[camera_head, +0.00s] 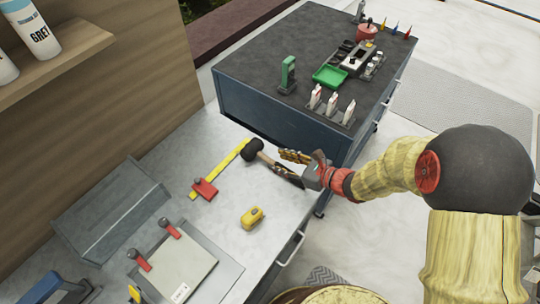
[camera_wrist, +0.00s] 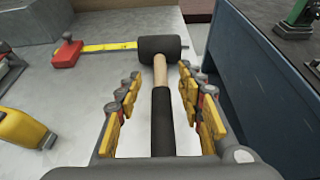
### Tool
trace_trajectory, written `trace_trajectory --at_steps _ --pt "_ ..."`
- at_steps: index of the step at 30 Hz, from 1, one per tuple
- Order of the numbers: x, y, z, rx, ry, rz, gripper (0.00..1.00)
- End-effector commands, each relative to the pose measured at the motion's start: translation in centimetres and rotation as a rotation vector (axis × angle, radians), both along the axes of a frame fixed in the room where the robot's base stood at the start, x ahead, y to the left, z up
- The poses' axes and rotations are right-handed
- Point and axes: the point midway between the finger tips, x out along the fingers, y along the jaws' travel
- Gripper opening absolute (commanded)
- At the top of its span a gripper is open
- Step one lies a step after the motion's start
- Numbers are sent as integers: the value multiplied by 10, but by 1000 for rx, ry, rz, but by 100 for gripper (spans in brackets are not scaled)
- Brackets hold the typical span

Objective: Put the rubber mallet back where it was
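The rubber mallet (camera_head: 252,149) has a black head and a wooden handle with a black grip. It appears to lie on the pale workbench, its head toward the yellow square. In the wrist view the mallet (camera_wrist: 161,118) runs straight away from me, head farthest. My gripper (camera_head: 290,167) is low over the bench at the handle. In the wrist view my gripper (camera_wrist: 161,76) is open, with yellow-padded fingers on both sides of the handle and a visible gap on each side. The near end of the handle is hidden by my gripper's body.
A yellow-bladed square with a red handle (camera_head: 204,188) lies left of the mallet. A yellow tape measure (camera_head: 252,217) lies nearer. A dark blue cabinet (camera_head: 270,112) stands close on the right, with tools and a green tray (camera_head: 330,75) on top. A grey stepped block (camera_head: 105,215) stands left.

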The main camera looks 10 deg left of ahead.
Motion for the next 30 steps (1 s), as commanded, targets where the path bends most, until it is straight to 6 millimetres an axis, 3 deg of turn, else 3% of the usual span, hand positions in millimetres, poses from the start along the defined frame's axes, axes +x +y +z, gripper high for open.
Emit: trace_trajectory --at_steps 3,9,20,25,30 --pt "-8 -20 11 -1 0 -3 38" --pt "-16 -39 18 0 0 -1 38" --pt "-20 -42 26 -10 -19 21 38" --pt "-45 -39 72 -116 -177 214 38" --pt "-97 -58 127 -356 -453 539 38"
